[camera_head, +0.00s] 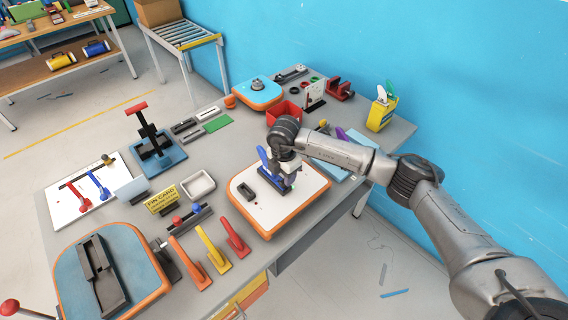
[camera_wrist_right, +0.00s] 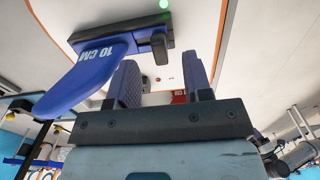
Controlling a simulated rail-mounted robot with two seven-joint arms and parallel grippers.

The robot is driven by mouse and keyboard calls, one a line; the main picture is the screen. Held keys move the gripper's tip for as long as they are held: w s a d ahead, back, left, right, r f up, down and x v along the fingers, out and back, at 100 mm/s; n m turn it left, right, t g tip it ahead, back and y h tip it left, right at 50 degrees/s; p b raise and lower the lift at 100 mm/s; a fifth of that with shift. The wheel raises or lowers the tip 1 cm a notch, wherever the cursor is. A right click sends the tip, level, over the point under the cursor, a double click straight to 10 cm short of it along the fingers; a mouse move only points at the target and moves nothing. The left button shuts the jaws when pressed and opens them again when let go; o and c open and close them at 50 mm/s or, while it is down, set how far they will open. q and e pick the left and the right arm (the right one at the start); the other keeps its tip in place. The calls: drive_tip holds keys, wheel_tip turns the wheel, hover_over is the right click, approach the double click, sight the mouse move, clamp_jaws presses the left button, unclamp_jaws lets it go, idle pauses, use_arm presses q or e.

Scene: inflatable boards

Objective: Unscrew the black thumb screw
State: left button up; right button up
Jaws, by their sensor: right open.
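The black thumb screw appears to be the small black piece (camera_wrist_right: 159,46) at the end of the dark fin base (camera_wrist_right: 115,32) in the right wrist view. A blue fin (camera_wrist_right: 85,78) marked "10 CM" stands out from that base. My right gripper (camera_wrist_right: 161,66) is open and empty, its two blue fingers pointing at the board just short of the black piece. In the head view the right gripper (camera_head: 284,178) is over the white, orange-rimmed board (camera_head: 305,200), beside the blue fin (camera_head: 264,160). There the gripper hides the screw. My left gripper is out of view.
Red, yellow and orange fins (camera_head: 211,249) stand in front, with a white tray (camera_head: 198,185) and yellow card (camera_head: 161,200) to the left. A red bin (camera_head: 283,112) is behind.

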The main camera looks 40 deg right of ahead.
drive_tip(key=shift+f, duration=1.8)
clamp_jaws()
drive_tip(key=shift+n, duration=1.8)
drive_tip(key=shift+n+b, duration=0.4)
drive_tip(key=shift+n, duration=1.3)
